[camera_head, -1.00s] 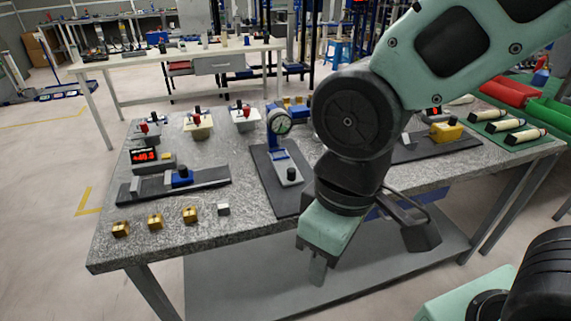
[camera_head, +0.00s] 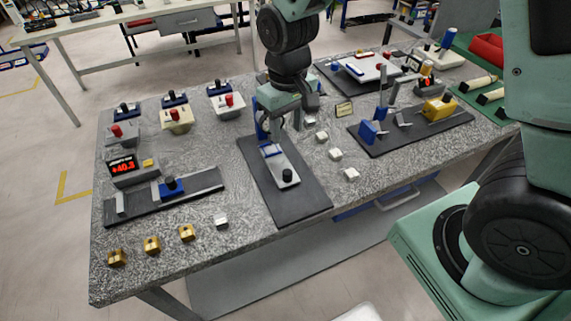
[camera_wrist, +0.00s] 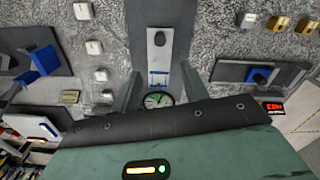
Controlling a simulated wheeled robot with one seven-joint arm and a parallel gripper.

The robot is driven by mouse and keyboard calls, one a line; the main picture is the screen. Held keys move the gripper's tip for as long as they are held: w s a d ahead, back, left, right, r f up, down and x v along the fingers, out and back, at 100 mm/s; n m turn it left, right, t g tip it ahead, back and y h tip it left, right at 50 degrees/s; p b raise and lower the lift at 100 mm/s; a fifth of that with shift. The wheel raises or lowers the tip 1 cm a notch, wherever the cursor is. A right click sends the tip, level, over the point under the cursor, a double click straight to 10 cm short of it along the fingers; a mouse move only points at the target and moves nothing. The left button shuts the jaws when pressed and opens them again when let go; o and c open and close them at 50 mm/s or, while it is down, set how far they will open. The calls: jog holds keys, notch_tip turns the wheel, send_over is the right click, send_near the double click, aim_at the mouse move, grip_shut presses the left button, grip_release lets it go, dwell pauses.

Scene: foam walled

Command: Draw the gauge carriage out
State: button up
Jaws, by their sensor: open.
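The dial gauge stand has a blue post (camera_head: 261,118), a round dial (camera_wrist: 158,99) and a grey sliding plate (camera_head: 282,168) with a black knob (camera_head: 287,175), on a dark mat (camera_head: 311,199). My gripper (camera_head: 284,126) is open above the post end, and hides the dial in the head view. In the wrist view my fingers (camera_wrist: 160,92) stand either side of the dial; contact cannot be told. Left of it, another gauge has a blue carriage (camera_head: 171,188) with a black knob on a dark rail (camera_head: 206,183), beside a red-lit readout (camera_head: 124,165).
Brass blocks (camera_head: 152,245) and a grey block (camera_head: 221,220) lie near the front edge. White blocks (camera_head: 335,154) lie right of the mat. A blue and yellow fixture (camera_head: 437,108) stands farther right. Switch boxes (camera_head: 177,118) stand at the back left.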

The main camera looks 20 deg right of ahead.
aim_at(287, 172)
notch_tip(287, 172, down, 15)
jog(key=shift+r+p, duration=0.2)
jog(key=shift+p, duration=0.75)
grip_shut()
jog(key=shift+s, duration=0.1)
